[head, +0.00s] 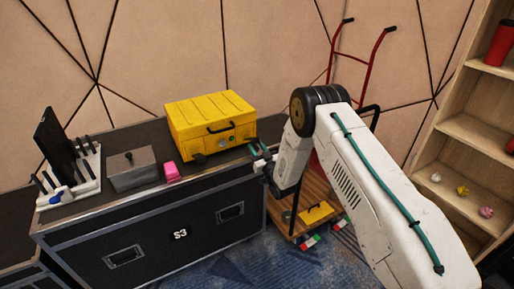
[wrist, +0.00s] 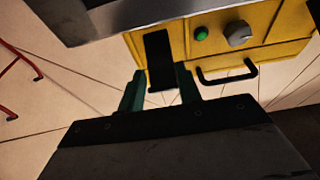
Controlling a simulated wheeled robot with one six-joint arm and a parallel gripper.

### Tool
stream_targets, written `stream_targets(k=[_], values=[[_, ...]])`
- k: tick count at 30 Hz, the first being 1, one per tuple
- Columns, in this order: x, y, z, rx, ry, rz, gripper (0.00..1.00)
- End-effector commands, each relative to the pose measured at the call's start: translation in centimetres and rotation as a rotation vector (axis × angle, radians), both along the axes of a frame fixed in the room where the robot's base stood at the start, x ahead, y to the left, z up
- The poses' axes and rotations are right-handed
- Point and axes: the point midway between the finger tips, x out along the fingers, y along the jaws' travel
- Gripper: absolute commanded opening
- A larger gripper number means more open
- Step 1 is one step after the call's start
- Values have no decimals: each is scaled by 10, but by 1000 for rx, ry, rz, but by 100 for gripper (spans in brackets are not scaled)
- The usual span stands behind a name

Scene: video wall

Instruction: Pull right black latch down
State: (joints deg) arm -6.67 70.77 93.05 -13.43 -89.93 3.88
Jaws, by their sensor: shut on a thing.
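The yellow case (head: 210,120) stands closed on the black flight case, its front with the carry handle (wrist: 228,77) facing me. The right black latch (wrist: 159,52) is a dark flat strip on the case front, seen upside down in the wrist view. My gripper (wrist: 160,72) has its green fingers on either side of the latch, shut on its end. In the head view my gripper (head: 257,149) is at the right front corner of the yellow case, and the right latch cannot be made out there. The left latch (head: 198,158) shows at the front left.
A green button (wrist: 201,33) and a grey knob (wrist: 238,34) sit beside the latch. A pink block (head: 171,171), a grey box (head: 133,169) and a tool rack (head: 75,180) stand to the left on the flight case (head: 165,240). A red hand truck (head: 329,80) and wooden shelves (head: 470,130) stand right.

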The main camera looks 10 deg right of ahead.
Motion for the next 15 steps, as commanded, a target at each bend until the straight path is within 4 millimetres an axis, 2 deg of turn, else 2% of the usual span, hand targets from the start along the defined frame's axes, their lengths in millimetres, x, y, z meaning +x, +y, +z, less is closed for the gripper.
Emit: stream_targets(k=[8, 9, 10, 11, 15], values=[[0, 1, -2, -2, 6, 1, 0], [0, 1, -2, -2, 6, 1, 42], [0, 1, -2, -2, 6, 1, 51], [0, 1, -2, -2, 5, 1, 56], [1, 0, -1, -1, 3, 0, 56]])
